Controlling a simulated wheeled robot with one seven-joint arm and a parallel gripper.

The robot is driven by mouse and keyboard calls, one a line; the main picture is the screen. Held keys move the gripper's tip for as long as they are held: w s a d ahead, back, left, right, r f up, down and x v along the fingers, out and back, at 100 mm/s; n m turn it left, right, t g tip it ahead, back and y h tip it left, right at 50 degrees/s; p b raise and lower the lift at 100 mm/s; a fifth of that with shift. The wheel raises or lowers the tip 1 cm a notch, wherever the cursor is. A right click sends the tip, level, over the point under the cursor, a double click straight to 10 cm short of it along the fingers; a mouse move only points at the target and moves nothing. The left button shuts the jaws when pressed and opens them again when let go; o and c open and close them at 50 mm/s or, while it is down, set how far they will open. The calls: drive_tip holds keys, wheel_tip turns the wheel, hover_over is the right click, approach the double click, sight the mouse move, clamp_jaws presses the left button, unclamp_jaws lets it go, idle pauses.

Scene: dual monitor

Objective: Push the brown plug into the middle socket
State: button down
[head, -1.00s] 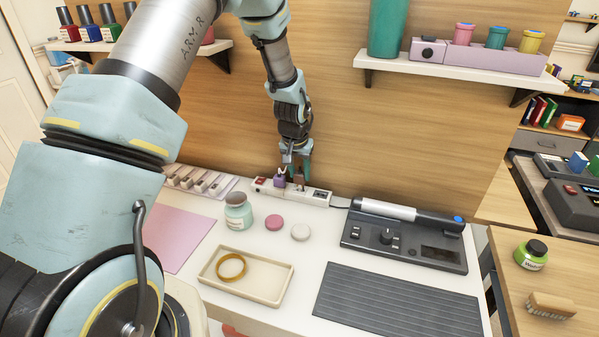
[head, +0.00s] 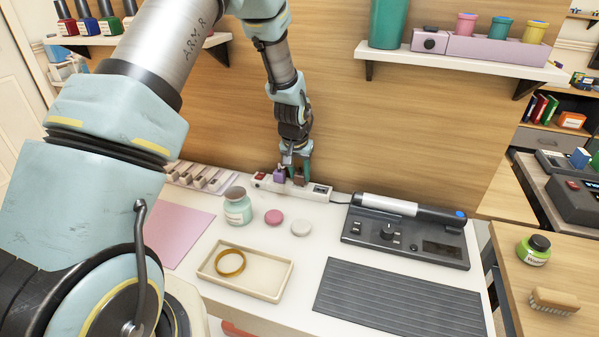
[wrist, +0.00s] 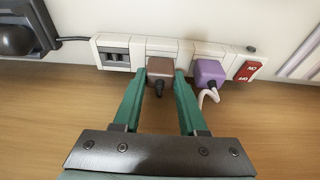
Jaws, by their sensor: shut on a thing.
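The brown plug (wrist: 160,70) is between the green fingers of my gripper (wrist: 163,76) in the wrist view. My gripper is shut on it. The plug sits at the middle position of the white power strip (wrist: 115,42), against its face; whether it is fully seated is hard to tell. A purple plug (wrist: 208,73) with a pale cord sits in the socket beside it, near the red switch (wrist: 246,71). In the head view my gripper (head: 299,177) is at the power strip (head: 262,181), near the purple plug (head: 280,174), and mostly covers the brown plug.
A teal jar (head: 238,207), a pink lid (head: 273,217) and a white lid (head: 301,228) stand in front of the strip. A tray (head: 275,292) with an amber ring is nearer. A dark grey device (head: 405,241) stands to the right. The wooden wall is close behind.

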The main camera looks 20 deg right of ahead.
drive_tip(key=shift+f, duration=0.35)
drive_tip(key=shift+c, duration=1.9)
unclamp_jaws()
drive_tip(key=shift+r, duration=0.1)
drive_tip(key=b+v, duration=0.2)
drive_tip(key=v, duration=0.8)
drive_tip(key=shift+r+b, duration=0.3)
drive_tip(key=shift+b, duration=0.05)
